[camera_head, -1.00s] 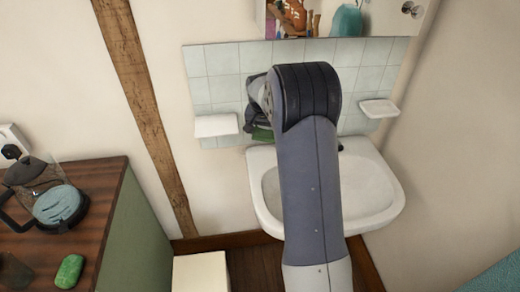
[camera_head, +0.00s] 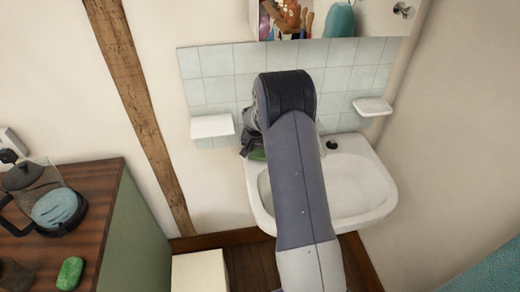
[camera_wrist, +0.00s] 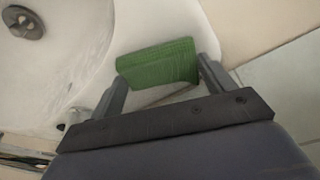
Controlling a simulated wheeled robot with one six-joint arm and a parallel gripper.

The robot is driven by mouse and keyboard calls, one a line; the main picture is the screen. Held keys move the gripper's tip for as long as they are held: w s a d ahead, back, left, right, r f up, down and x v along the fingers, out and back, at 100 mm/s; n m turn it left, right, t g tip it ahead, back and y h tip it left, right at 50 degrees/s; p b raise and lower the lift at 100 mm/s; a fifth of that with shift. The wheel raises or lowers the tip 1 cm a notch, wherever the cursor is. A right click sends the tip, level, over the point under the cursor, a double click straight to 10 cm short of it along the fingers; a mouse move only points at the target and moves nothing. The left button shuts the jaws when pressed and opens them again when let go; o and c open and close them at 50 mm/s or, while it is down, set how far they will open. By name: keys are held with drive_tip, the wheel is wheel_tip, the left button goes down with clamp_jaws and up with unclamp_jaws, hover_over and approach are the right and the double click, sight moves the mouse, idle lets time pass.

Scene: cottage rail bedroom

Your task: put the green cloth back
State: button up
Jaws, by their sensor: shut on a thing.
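The green cloth (camera_wrist: 158,63) is a flat, ribbed green piece between the two fingers of my gripper (camera_wrist: 162,72) in the wrist view. My gripper is shut on it. In the head view only a small green part of the cloth (camera_head: 257,155) shows below my gripper (camera_head: 248,148), at the back left of the white washbasin (camera_head: 352,190). In the wrist view the cloth overlaps the basin's rim. I cannot tell whether it touches the rim. My arm hides part of the basin and the wall behind.
A small white shelf (camera_head: 212,127) is on the tiled wall left of my gripper, and a white soap dish (camera_head: 372,106) is to the right. A cabinet (camera_head: 375,22) hangs above. A wooden-topped dresser (camera_head: 95,178) at the left holds a kettle (camera_head: 55,208) and a green oval object (camera_head: 70,272).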

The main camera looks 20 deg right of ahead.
drive_tip(key=o, duration=0.9)
drive_tip(key=b+v, duration=0.1)
drive_tip(key=v, duration=1.1)
drive_tip(key=shift+b, duration=0.4)
